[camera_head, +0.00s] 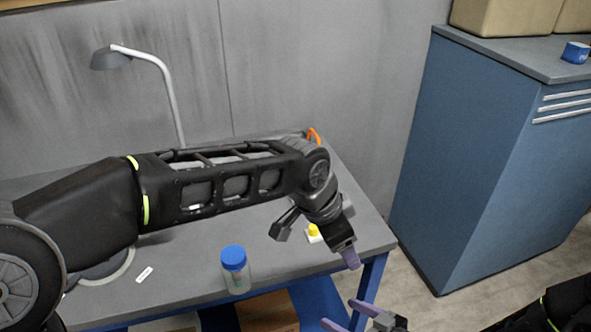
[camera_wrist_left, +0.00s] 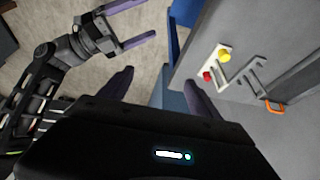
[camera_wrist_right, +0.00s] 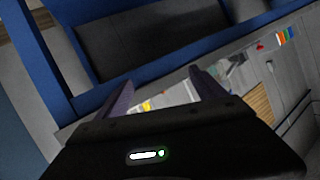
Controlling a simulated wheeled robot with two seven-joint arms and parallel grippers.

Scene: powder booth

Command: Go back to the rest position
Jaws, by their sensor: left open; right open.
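My left arm reaches across the grey table from the left. Its gripper (camera_head: 349,258) points down at the table's right front edge; its two purple fingers stand apart and empty in the left wrist view (camera_wrist_left: 160,78). My right gripper (camera_head: 348,315) is low at the bottom of the head view, in front of the table. It also shows in the left wrist view (camera_wrist_left: 150,18), fingers apart with nothing between them. In the right wrist view its fingers (camera_wrist_right: 161,77) are spread, with the blue table frame beyond.
The table (camera_head: 190,290) holds a blue-capped clear jar (camera_head: 235,275), a lamp (camera_head: 165,75), a small white label (camera_head: 144,274) and a white piece with yellow and red knobs (camera_wrist_left: 216,66). An orange loop (camera_head: 314,136) is at the back. A blue cabinet (camera_head: 480,150) stands right; floor lies between.

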